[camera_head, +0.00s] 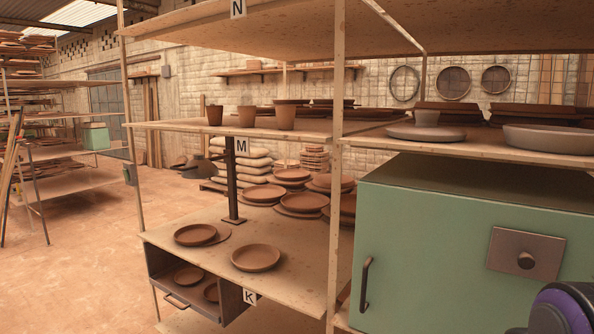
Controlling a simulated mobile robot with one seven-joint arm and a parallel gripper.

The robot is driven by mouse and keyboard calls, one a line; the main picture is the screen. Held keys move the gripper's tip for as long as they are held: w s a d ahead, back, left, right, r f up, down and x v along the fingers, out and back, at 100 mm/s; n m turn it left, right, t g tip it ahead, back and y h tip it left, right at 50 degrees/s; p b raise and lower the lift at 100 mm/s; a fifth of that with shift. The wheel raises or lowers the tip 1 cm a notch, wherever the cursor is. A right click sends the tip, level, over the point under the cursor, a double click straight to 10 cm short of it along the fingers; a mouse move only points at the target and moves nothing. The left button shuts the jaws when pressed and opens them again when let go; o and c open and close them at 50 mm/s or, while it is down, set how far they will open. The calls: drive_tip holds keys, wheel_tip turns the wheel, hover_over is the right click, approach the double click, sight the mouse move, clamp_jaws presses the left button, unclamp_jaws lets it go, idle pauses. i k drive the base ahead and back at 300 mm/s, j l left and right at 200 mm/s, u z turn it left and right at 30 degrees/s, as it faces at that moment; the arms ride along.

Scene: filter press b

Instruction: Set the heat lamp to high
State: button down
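I see nothing I can surely call the heat lamp. A dark upright post on a flat foot (232,185) stands on the middle shelf, and its upper end is hidden by the shelf above. A green cabinet (440,255) fills the right side, with a dark vertical handle (365,284) at its left edge. My gripper is not in view; only a rounded purple and dark part of my arm shows at the lower right corner.
Clay plates (256,257) and stacked dishes lie on the middle shelf (190,262). Cups (247,116) stand on the shelf above. An open drawer (195,285) hangs below, near label K. Shelf posts (335,200) stand in front. Open floor (70,265) lies at left.

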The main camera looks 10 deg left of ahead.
sight(199, 168)
drive_tip(key=u, duration=1.25)
drive_tip(key=i+j+z, duration=0.5)
drive_tip(key=i+j, duration=0.65)
drive_tip(key=j, duration=0.15)
